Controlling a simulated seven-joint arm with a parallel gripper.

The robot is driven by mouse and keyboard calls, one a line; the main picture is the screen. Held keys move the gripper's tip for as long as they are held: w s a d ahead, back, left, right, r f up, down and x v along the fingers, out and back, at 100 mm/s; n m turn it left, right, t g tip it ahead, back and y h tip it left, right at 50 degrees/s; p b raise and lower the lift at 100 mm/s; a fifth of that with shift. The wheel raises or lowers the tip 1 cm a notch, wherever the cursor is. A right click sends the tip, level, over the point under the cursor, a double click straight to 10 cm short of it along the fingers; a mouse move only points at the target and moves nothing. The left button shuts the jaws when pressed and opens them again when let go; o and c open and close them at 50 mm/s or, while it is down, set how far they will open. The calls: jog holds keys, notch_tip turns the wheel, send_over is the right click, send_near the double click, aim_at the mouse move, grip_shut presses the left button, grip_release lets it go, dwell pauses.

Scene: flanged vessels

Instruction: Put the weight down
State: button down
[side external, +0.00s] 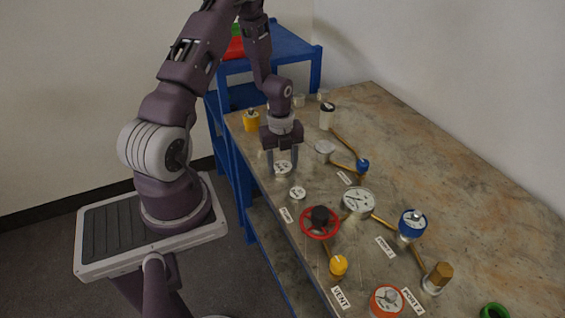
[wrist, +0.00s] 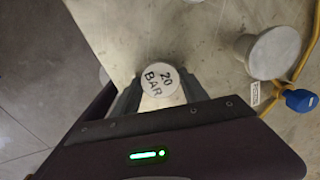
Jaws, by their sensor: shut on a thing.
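A round white-topped weight (wrist: 160,82) marked "20 BAR" sits between my gripper's fingers in the wrist view. In the side external view the weight (side external: 283,167) is low at the left edge of the table. My gripper (side external: 283,160) points down and is shut on the weight; it also shows in the wrist view (wrist: 158,90). I cannot tell whether the weight's underside touches the table (side external: 450,200).
A smaller white-topped weight (side external: 297,193) stands nearby. To the right are a flanged vessel (side external: 325,147), a blue valve handle (side external: 362,165), a gauge (side external: 358,201) and a red handwheel (side external: 320,222). A yellow-capped piece (side external: 251,121) stands behind. The table's left edge is close.

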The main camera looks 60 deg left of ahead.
aim_at(281, 166)
jog(key=c, duration=0.6)
grip_release()
jog(key=d+r+n+t+y, duration=0.1)
jog(key=d+r+n, duration=0.2)
jog(key=r, duration=0.8)
jog(key=d+r+n+y, duration=0.15)
jog(key=d+r, duration=0.25)
jog(key=r, duration=0.7)
jog(key=s+d+r+n+t+h, duration=0.2)
jog(key=s+d+r+n+t, duration=0.2)
jog(key=s+d+r+n, duration=0.6)
jog(key=s+d+n, duration=0.4)
jog(key=d+n, duration=0.1)
jog(key=shift+s+r, duration=0.2)
jog(key=shift+s, duration=0.2)
jog(key=shift+d+h, duration=0.1)
jog(key=shift+h, duration=0.15)
